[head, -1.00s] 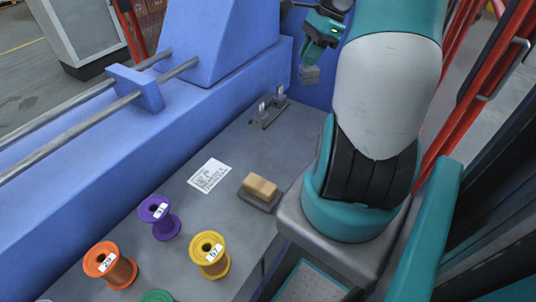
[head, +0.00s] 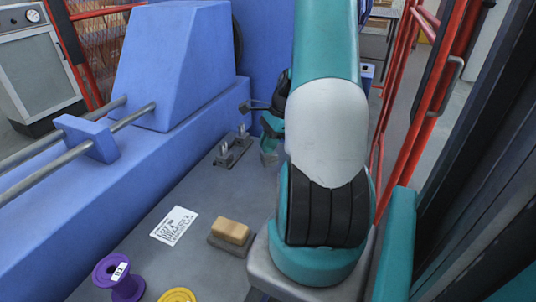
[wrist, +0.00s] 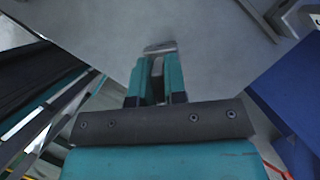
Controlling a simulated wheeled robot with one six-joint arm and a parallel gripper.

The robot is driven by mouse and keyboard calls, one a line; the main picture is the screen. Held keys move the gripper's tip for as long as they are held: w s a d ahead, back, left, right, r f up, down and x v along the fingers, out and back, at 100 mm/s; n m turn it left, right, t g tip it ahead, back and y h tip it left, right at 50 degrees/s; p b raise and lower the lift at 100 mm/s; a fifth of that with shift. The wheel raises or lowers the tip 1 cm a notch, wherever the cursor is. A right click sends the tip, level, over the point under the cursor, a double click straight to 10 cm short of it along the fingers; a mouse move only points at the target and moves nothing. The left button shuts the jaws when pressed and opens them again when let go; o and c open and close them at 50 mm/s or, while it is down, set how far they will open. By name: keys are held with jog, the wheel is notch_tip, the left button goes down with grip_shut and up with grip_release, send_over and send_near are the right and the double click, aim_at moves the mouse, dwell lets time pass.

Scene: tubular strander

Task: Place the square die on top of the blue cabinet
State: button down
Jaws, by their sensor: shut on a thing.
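My gripper (head: 268,132) is partly hidden behind my arm in the head view. It is shut on a small grey block, the die (head: 269,157), held above the grey table at its far end. In the wrist view, my gripper's fingers (wrist: 156,78) point away from the camera, with the grey die (wrist: 160,47) at their tips. Its square shape is hard to make out. Tall blue bodies stand at the back, including a sloped housing (head: 172,65) and a panel (head: 272,45). I cannot tell which one is the blue cabinet.
The grey table (head: 150,262) holds a paper label (head: 174,225), a tan block on a dark base (head: 232,232), a purple spool (head: 120,278), a yellow spool (head: 178,296) and a metal fixture (head: 232,147). Red rails (head: 405,110) stand at right.

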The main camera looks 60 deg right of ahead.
jog(key=shift+f, duration=1.7)
jog(key=shift+f, duration=0.15)
jog(key=c, duration=1.2)
grip_release()
jog(key=shift+o, duration=0.2)
jog(key=p+v, duration=0.1)
jog(key=v, duration=1.1)
